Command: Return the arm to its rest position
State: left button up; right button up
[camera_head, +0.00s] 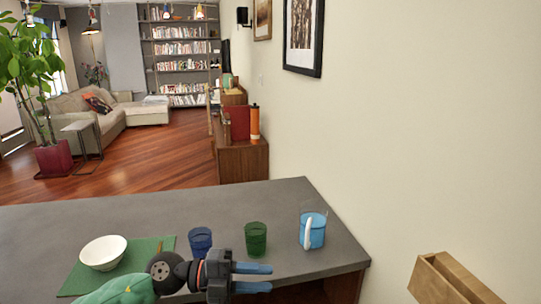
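My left gripper (270,278) reaches in from the lower left over the front part of the grey counter (290,200). Its two blue-tipped fingers point right and stand apart with nothing between them, so it is open and empty. It is in front of the blue cup (200,241) and the green cup (256,239) in the picture, and it does not hold either one. My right gripper is not in view.
A white bowl (103,252) sits on a green mat (160,247) at left. A wooden box (452,280) is at the lower right, near the wall. The counter's back is clear.

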pick_arm(q)
jog(key=w+a+r+n+t+y, duration=0.1)
jog(key=w+a+n+t+y, duration=0.15)
jog(key=n+t, duration=0.65)
jog(key=w+a+r+n+t+y, duration=0.1)
jog(key=w+a+n+t, duration=0.15)
jog(key=n+t, duration=0.65)
jog(key=s+a+f+n+g+y, duration=0.1)
jog(key=a+f+n+y, duration=0.5)
jog(key=f, duration=0.3)
jog(key=s+a+f+n+g+y, duration=0.2)
jog(key=a+f+n+y, duration=0.2)
jog(key=f+n+y, duration=0.4)
jog(key=s+a+f+g, duration=0.2)
jog(key=s+f+g, duration=0.4)
jog(key=s+f, duration=0.45)
jog(key=s+a+f+g, duration=0.2)
jog(key=s+f+g, duration=0.4)
jog(key=s+f, duration=0.45)
jog(key=s+d+f, duration=0.2)
jog(key=f, duration=1.3)
jog(key=s+d+f+g, duration=0.1)
jog(key=s+d+f, duration=0.1)
jog(key=f, duration=1.3)
jog(key=shift+s+d+f+n+g+h, duration=0.2)
jog(key=shift+s+d+n+g+h, duration=0.15)
jog(key=shift+d+n+h, duration=0.1)
jog(key=shift+w, duration=0.1)
